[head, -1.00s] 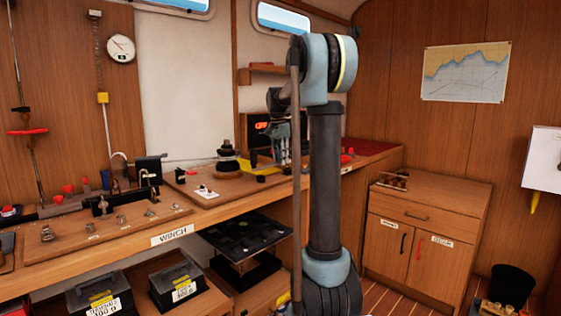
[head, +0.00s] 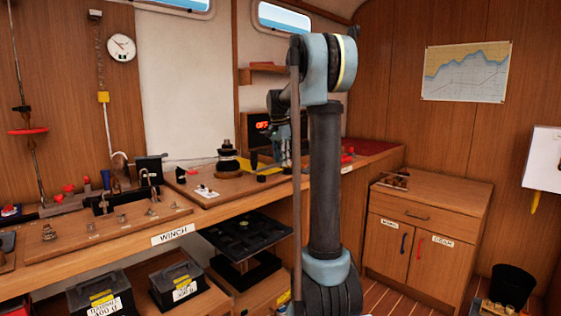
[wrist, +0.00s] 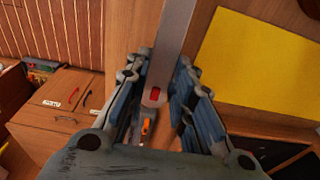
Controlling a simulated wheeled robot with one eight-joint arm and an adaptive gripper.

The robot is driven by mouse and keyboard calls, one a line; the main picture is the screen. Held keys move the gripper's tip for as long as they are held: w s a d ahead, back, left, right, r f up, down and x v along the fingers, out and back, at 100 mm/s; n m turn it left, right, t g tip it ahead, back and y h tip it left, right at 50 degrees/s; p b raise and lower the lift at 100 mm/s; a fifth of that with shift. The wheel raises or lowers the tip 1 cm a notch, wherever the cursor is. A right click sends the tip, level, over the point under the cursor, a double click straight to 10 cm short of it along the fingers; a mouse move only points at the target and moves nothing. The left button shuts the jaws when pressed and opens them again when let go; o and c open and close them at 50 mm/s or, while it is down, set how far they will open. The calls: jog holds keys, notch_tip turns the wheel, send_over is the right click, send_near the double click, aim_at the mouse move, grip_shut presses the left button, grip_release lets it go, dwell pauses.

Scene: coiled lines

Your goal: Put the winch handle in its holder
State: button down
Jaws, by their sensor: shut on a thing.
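My gripper (head: 283,148) is above the right part of the workbench, partly hidden by my own arm in the head view. In the wrist view my gripper (wrist: 158,82) is closed around a long grey metal bar with a red insert, which I take as the winch handle (wrist: 173,38). The bar runs up and out of the picture between the blue-padded fingers. In the head view the handle is too small to make out. The dark winch drum (head: 228,158) stands on the bench left of my gripper. I cannot pick out the holder with certainty.
A yellow panel (wrist: 265,60) lies right of the bar in the wrist view. A cabinet (head: 425,225) stands to the right. A board with several small fittings (head: 110,222) lies on the bench at left. Black cases (head: 178,283) sit below.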

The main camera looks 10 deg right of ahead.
jog(key=shift+f, duration=0.9)
jog(key=c, duration=1)
grip_release()
jog(key=shift+r, duration=2.5)
notch_tip(320, 180, up, 12)
jog(key=a, duration=0.1)
jog(key=s+f+n, duration=0.3)
jog(key=s+f, duration=0.4)
jog(key=s, duration=0.5)
jog(key=s+f+n, duration=0.3)
jog(key=s+f, duration=0.3)
jog(key=s, duration=0.6)
jog(key=s+f+n, duration=0.1)
jog(key=s+f, duration=0.5)
jog(key=f, duration=0.2)
jog(key=s+f+n+t, duration=0.1)
jog(key=s+f+n, duration=0.1)
jog(key=s+f, duration=0.5)
jog(key=s+f+n+y, duration=0.1)
jog(key=s+f+n, duration=0.1)
jog(key=s+f, duration=0.5)
jog(key=shift+d+f, duration=0.4)
jog(key=shift+f, duration=0.45)
